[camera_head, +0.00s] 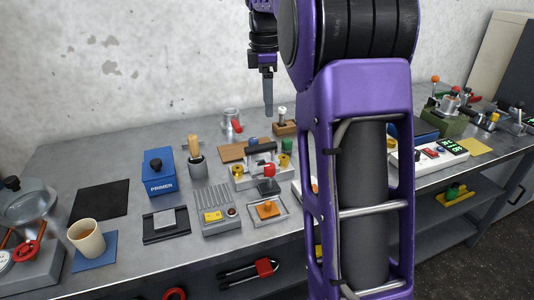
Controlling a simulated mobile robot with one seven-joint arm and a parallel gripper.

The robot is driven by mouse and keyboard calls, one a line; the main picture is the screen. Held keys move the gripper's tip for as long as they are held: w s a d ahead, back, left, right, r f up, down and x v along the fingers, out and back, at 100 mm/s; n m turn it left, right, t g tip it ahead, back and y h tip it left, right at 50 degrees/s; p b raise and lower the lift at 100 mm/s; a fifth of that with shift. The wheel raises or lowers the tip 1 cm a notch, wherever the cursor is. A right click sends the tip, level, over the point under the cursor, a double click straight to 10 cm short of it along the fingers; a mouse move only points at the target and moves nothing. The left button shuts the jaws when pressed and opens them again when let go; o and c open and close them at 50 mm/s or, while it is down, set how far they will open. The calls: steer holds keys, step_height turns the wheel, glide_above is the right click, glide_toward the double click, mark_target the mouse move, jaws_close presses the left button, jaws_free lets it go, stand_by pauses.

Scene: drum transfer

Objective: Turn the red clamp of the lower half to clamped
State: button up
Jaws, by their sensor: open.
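A small metal canister (230,117) stands at the back of the bench with a red lever (237,126) on its right side. A light fixture (246,183) with yellow posts and a black handle bar stands in front of it, with a red part (268,172) at its front. I cannot tell for sure which red part is the lower half's clamp, or its setting. My gripper (268,108) hangs pointing down above the back of the bench, right of the canister, apart from everything. It is seen edge-on, open and empty.
My purple arm hides the bench's right middle. A blue PRIMER box (160,178), a cup (87,238), a tool holder (197,170), a grey rack (216,212) and an orange piece on a tray (268,210) stand left and front. A green device (450,118) is far right. Bare bench shows at back left.

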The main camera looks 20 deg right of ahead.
steer(key=s+f, duration=0.1)
steer(key=f, duration=0.1)
steer(key=b, duration=0.4)
glide_toward(270, 165)
steer(key=shift+g+y, duration=0.3)
steer(key=f, duration=0.9)
steer(key=shift+w+d+f, duration=0.1)
steer(key=shift+w+d, duration=0.05)
steer(key=shift+d, duration=0.05)
jaws_close()
